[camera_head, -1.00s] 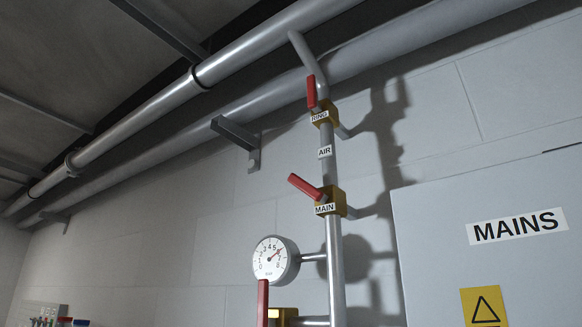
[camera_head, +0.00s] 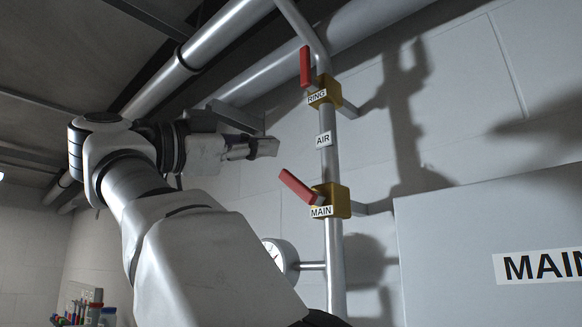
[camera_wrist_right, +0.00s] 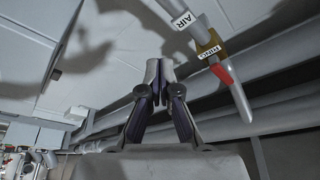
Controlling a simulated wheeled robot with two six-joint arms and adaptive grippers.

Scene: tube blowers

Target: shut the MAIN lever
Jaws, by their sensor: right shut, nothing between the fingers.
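The MAIN valve has a yellow body (camera_head: 338,201) on the vertical pipe and a red lever (camera_head: 298,187). The lever slants up and to the left, across the pipe's line. My right gripper (camera_head: 276,147) is shut and empty, up and to the left of the MAIN lever in the picture, apart from it. Its closed fingers also show in the right wrist view (camera_wrist_right: 160,72); the MAIN lever is not visible there. My left gripper is out of view.
The RING valve (camera_head: 325,91), with its red lever (camera_head: 305,67) pointing up, sits higher on the same pipe (camera_head: 335,262). A gauge (camera_head: 283,256) is partly hidden by my arm. A MAINS cabinet (camera_head: 450,235) stands to the right. Large pipes run overhead.

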